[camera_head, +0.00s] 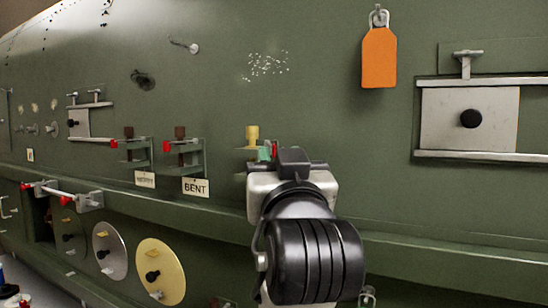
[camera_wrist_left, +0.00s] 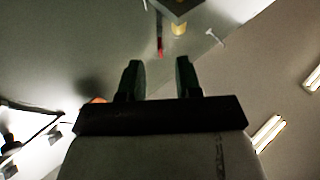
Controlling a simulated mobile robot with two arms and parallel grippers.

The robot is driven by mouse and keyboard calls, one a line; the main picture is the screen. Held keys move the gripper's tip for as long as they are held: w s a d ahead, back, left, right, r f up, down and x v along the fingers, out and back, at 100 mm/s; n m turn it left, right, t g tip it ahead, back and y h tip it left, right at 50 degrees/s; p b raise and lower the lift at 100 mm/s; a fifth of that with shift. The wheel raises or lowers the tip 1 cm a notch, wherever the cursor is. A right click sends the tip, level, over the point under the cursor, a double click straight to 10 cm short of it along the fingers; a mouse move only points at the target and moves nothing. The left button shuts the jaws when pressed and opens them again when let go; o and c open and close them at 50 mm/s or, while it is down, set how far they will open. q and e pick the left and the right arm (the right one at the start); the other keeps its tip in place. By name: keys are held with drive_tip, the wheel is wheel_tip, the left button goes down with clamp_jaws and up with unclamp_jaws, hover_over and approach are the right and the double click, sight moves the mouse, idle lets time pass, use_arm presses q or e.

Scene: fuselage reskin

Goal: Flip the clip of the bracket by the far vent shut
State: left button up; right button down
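Three brackets stand in a row on the green fuselage wall: a left one (camera_head: 133,158) and a middle one (camera_head: 190,160), each with a brown peg and a red-tipped clip, and a right one with a yellow peg (camera_head: 252,134). The right bracket's red clip (camera_head: 272,149) is partly hidden behind my left gripper (camera_head: 292,158). I cannot tell for certain which vent is the far one. In the left wrist view, my gripper's two fingers (camera_wrist_left: 158,80) are apart and empty. A red clip (camera_wrist_left: 160,42) and a yellow peg (camera_wrist_left: 178,29) are beyond them. My right gripper is not in view.
A framed plate with a black knob (camera_head: 490,120) is at right; a smaller one (camera_head: 78,122) is at far left. An orange tag (camera_head: 378,60) hangs above. A "BENT" label (camera_head: 195,187) sits under the middle bracket. Round covers, including a yellow one (camera_head: 172,268), line the lower wall.

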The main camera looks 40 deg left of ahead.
use_arm(q)
drive_tip(key=b+v, duration=0.1)
drive_tip(key=v, duration=0.3)
